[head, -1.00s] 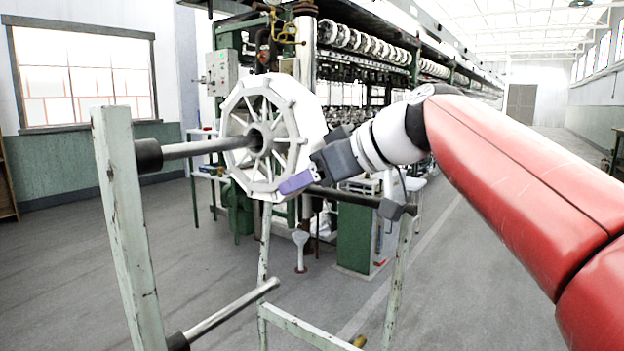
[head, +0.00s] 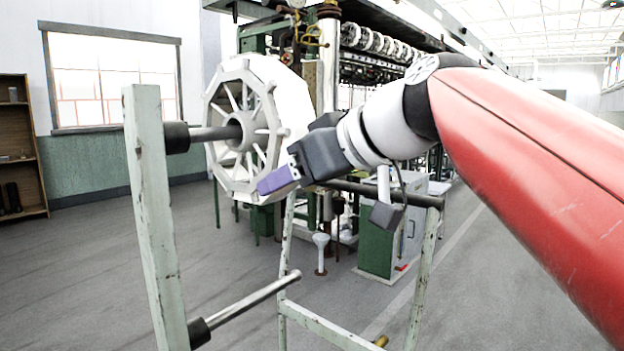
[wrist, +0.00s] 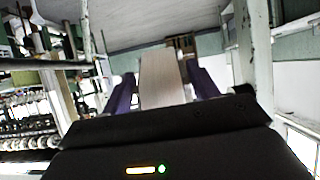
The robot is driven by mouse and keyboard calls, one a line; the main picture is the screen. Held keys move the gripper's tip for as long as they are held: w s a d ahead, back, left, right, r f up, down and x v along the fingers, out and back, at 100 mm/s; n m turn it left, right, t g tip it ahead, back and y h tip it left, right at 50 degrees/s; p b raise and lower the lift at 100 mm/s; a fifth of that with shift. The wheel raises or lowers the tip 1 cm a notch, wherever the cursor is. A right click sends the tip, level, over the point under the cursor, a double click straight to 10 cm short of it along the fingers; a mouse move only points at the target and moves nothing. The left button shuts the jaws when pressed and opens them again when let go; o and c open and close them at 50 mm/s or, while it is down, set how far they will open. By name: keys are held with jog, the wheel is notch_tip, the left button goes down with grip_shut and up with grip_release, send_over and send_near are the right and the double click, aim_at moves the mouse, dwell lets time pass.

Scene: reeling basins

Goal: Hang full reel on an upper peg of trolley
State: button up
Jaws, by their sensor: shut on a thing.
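The white reel (head: 228,88), a many-sided spoked wheel, hangs upright beside the trolley's pale green post (head: 150,215). The upper peg (head: 208,134), a grey rod with a black collar at the post, runs to the reel's hub (head: 240,131); its tip is hidden there. A stretch of bare peg shows between collar and hub. My gripper (head: 278,180) is at the reel's lower right rim, shut on it. In the wrist view, the purple fingers flank a pale slat of the reel (wrist: 162,80).
A lower peg (head: 250,300) juts right from the same post, empty. The trolley's far frame (head: 425,265) stands behind my gripper. The reeling machine (head: 390,60) fills the back, with a green cabinet (head: 378,245) close behind the frame. Open floor lies at left.

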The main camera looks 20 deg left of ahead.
jog(key=shift+s+a+b, duration=0.15)
jog(key=shift+s+a, duration=0.2)
jog(key=shift+s, duration=0.45)
jog(key=shift+s+a+b, duration=0.1)
jog(key=shift+s+a, duration=0.2)
jog(key=shift+s, duration=0.55)
jog(key=shift+s+a+b, duration=0.15)
jog(key=shift+s+a, duration=0.2)
jog(key=shift+s, duration=0.45)
jog(key=shift+s, duration=0.1)
jog(key=shift+s+a+r, duration=0.1)
jog(key=shift+s+a, duration=0.1)
jog(key=shift+s, duration=0.25)
jog(key=shift+f+b, duration=0.25)
jog(key=shift+b, duration=0.15)
jog(key=o, duration=1.2)
jog(key=shift+c, duration=0.2)
jog(key=shift+c, duration=0.2)
